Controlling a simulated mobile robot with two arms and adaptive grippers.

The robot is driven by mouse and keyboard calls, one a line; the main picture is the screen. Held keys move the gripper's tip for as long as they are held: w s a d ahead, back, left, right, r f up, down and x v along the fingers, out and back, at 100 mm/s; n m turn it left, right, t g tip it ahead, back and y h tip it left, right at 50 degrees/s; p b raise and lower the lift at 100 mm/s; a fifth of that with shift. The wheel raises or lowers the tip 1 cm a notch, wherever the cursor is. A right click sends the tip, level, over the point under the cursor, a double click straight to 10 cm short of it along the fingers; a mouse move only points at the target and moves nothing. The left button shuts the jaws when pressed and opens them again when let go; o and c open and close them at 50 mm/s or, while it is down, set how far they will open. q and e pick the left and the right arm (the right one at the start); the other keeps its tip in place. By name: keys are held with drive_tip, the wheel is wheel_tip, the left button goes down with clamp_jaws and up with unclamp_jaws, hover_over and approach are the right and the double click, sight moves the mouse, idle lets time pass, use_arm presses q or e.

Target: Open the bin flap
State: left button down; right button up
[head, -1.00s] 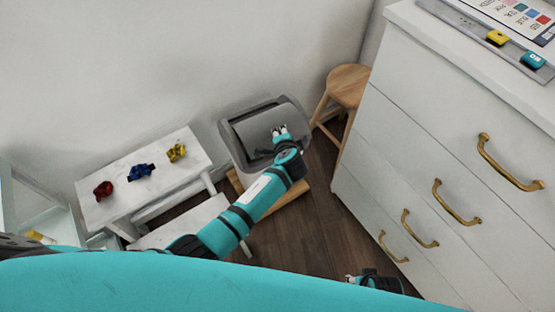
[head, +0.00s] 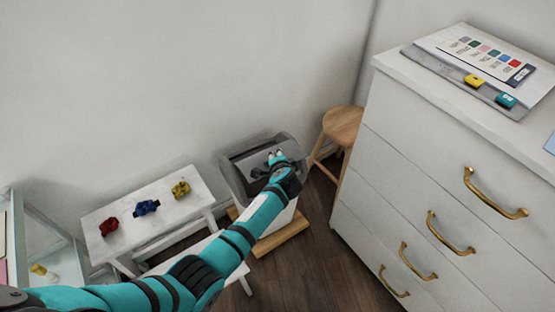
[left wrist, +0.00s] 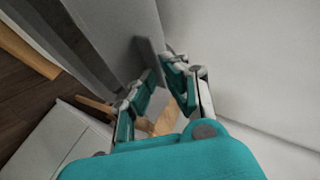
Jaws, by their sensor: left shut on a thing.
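The bin (head: 229,180) stands by the wall on a wooden base, between the white bench and the stool. Its grey flap (head: 251,163) sits in the top opening, partly covered by my arm. My left gripper (head: 276,155) is at the top of the bin, at the flap. In the left wrist view, the fingers of my left gripper (left wrist: 160,88) are closed on the edge of the grey flap (left wrist: 147,58). How far the flap is tilted is hard to tell. My right gripper is not in view.
A wooden stool (head: 342,125) stands right of the bin. A white drawer cabinet (head: 400,165) with brass handles fills the right side. A white bench (head: 165,218) with red, blue and yellow items stands left. Dark floor (head: 315,250) is open in front.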

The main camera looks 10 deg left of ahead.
use_arm(q)
drive_tip(key=shift+r, duration=0.1)
drive_tip(key=c, duration=1.5)
unclamp_jaws()
drive_tip(key=v, duration=1.2)
drive_tip(key=shift+s, duration=0.1)
